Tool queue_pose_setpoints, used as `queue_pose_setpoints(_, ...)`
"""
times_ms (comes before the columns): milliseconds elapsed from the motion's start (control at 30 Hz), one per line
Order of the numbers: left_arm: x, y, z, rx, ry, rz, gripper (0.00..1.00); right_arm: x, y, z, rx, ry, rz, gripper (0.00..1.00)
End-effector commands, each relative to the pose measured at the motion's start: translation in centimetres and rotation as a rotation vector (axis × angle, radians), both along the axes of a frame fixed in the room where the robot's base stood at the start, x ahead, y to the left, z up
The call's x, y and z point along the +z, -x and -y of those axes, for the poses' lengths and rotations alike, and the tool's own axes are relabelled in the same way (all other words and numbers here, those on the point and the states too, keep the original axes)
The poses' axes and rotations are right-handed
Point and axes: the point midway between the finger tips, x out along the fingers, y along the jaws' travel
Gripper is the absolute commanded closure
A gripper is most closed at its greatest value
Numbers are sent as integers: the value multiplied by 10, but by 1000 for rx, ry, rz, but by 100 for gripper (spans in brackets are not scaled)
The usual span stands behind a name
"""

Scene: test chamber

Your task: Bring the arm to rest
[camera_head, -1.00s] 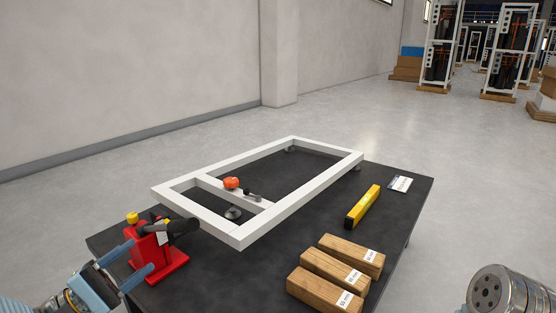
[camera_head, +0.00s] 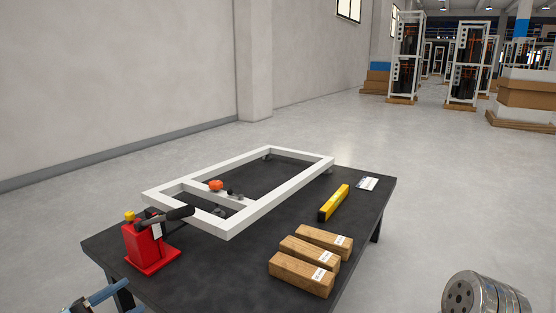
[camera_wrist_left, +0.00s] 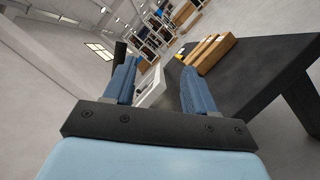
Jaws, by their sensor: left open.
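The red jack (camera_head: 148,247) with a black handle stands upright on the table's left end, apart from the gripper. My right arm shows only as a metal cylinder at the bottom right; its gripper is out of view.
A white frame (camera_head: 236,221) lies on the table with an orange part (camera_head: 216,185) on it. Several wooden blocks (camera_head: 302,274), a yellow level (camera_head: 334,202) and a white card (camera_head: 368,183) lie to its right. Open floor surrounds the table; racks (camera_head: 405,57) stand far behind.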

Motion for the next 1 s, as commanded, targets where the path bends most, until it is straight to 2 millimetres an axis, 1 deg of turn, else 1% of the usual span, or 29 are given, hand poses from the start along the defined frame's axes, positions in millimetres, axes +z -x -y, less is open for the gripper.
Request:
queue_pose_setpoints(167,-33,-2,26,-82,-45,-131,44,4,0,-1,1,-1,0,57)
queue_pose_setpoints(267,-61,1,47,-150,-93,-234,44,8,1,-1,3,-1,-1,57)
queue_pose_setpoints(367,-94,9,71,-232,-162,-351,44,11,1,-2,4,-2,-1,57)
queue_pose_setpoints(467,-136,26,98,-337,-272,-486,44,16,1,-3,5,-3,-2,57)
queue_pose_setpoints(533,-172,47,119,-435,-391,-590,44,21,1,-3,6,-4,-2,57)
queue_pose_setpoints(567,-190,59,128,-484,-460,-636,44,24,2,-4,7,-5,-2,57)
queue_pose_setpoints(600,-216,77,138,-553,-576,-691,44,28,2,-4,8,-5,-3,57)
queue_pose_setpoints(667,-253,104,147,-653,-778,-734,44,35,3,-6,10,-8,-4,57)
queue_pose_setpoints(700,-274,118,150,-704,-914,-731,44,39,3,-6,12,-9,-4,57)
queue_pose_setpoints(767,-299,130,152,-755,-1102,-681,44,44,3,-7,13,-10,-4,57)
queue_pose_setpoints(800,-312,132,155,-773,-1210,-623,44,47,4,-8,14,-11,-5,57)
queue_pose_setpoints(867,-326,132,161,-783,-1336,-519,44,50,4,-9,16,-12,-6,57)
queue_pose_setpoints(900,-332,129,168,-781,-1397,-445,44,53,4,-9,17,-12,-6,57)
queue_pose_setpoints(1000,-340,122,186,-759,-1480,-286,44,56,5,-10,19,-13,-7,57)
